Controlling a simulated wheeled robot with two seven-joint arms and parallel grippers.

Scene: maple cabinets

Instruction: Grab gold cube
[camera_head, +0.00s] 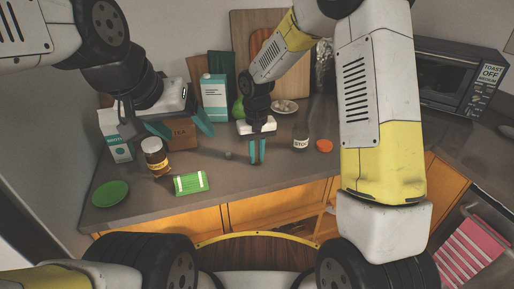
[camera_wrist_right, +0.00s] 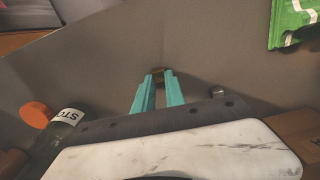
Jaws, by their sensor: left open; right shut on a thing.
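The gold cube (camera_wrist_right: 158,74) is small and brownish-gold. In the right wrist view it sits between the tips of my right gripper's (camera_wrist_right: 157,84) teal fingers, which are shut on it. In the head view my right gripper (camera_head: 256,158) points down over the middle of the counter, and I cannot make out the cube between its fingers there. I cannot tell whether the cube touches the counter. My left gripper (camera_head: 182,127) is open at the left, its teal fingers spread in front of the tea box (camera_head: 183,136).
A small grey cube (camera_head: 228,155) lies left of my right gripper. A jar (camera_head: 155,158), green packet (camera_head: 190,183) and green disc (camera_head: 110,193) are at the left. A bottle (camera_head: 300,140) and orange lid (camera_head: 324,146) are at the right. The front counter middle is clear.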

